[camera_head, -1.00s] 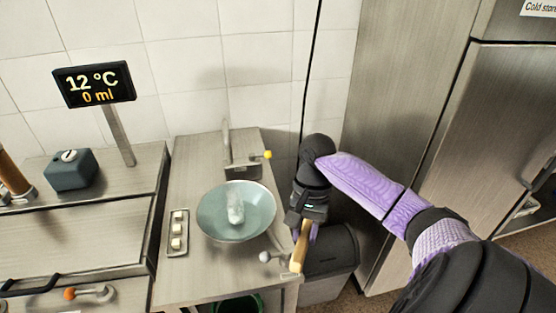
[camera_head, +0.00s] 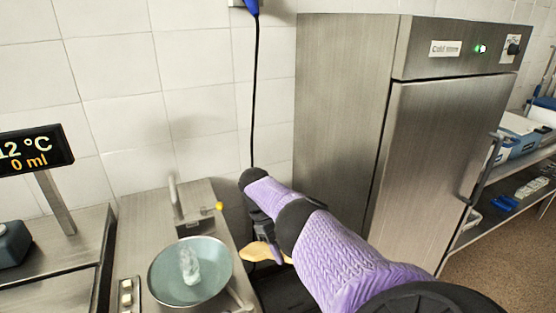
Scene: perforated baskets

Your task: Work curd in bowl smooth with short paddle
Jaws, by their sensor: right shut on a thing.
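The round blue-green bowl (camera_head: 215,275) is on the steel counter at lower left. A whitish, partly clear lump (camera_head: 188,264), seemingly the curd, is in it. My right gripper (camera_head: 266,236) is right of the bowl, apart from it, and shut on the wooden paddle (camera_head: 257,252). The paddle lies roughly sideways in the picture, with its pale wood showing below the gripper. Most of its far end is hidden behind my right arm. My left gripper is not in view.
A steel tap with a yellow knob (camera_head: 219,206) stands behind the bowl. The display (camera_head: 30,150) reads 12 °C and 0 ml. A tall steel cold store (camera_head: 430,170) stands at right.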

